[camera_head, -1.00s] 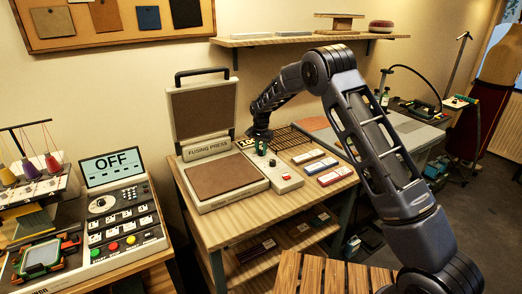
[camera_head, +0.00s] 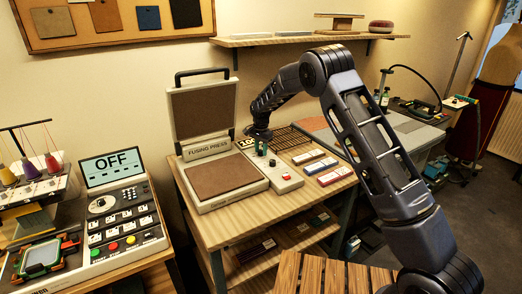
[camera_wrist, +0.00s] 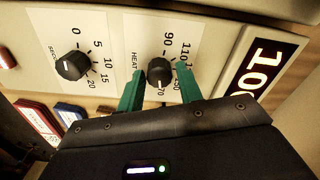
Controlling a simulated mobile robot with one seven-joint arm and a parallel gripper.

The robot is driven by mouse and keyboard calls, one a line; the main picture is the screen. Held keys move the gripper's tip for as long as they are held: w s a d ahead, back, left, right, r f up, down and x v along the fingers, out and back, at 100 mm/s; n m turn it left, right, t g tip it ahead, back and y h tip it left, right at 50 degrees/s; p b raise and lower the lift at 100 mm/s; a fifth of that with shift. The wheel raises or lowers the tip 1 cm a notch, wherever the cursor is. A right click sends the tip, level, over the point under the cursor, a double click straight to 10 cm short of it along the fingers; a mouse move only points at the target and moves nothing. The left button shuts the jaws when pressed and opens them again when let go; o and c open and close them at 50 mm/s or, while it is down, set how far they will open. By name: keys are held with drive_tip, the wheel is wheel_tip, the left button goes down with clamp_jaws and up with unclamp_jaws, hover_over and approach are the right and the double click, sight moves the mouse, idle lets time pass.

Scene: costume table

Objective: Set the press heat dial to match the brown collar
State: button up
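The fusing press (camera_head: 205,150) stands open on the wooden table. Its black heat dial (camera_wrist: 160,72) is in the middle of the wrist view, beside numbers that include 70, 90 and 110. Its white pointer is toward the lower side, near 70. My gripper (camera_wrist: 160,70) has one green finger on each side of this dial, with narrow gaps showing; firm contact is not visible. In the head view my gripper (camera_head: 260,147) is small at the press panel. I cannot identify a brown collar with certainty.
The seconds dial (camera_wrist: 72,65) sits left of the heat dial. Boxes (camera_head: 322,166) lie right of the press. A control console (camera_head: 122,217) with an OFF screen (camera_head: 112,163) is at the left. Cloth swatches (camera_head: 105,15) hang on the wall board.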

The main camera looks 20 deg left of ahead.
sight(261, 150)
drive_tip(key=shift+o, duration=1)
wheel_tip(261, 150, up, 11)
drive_tip(key=shift+f, duration=0.15)
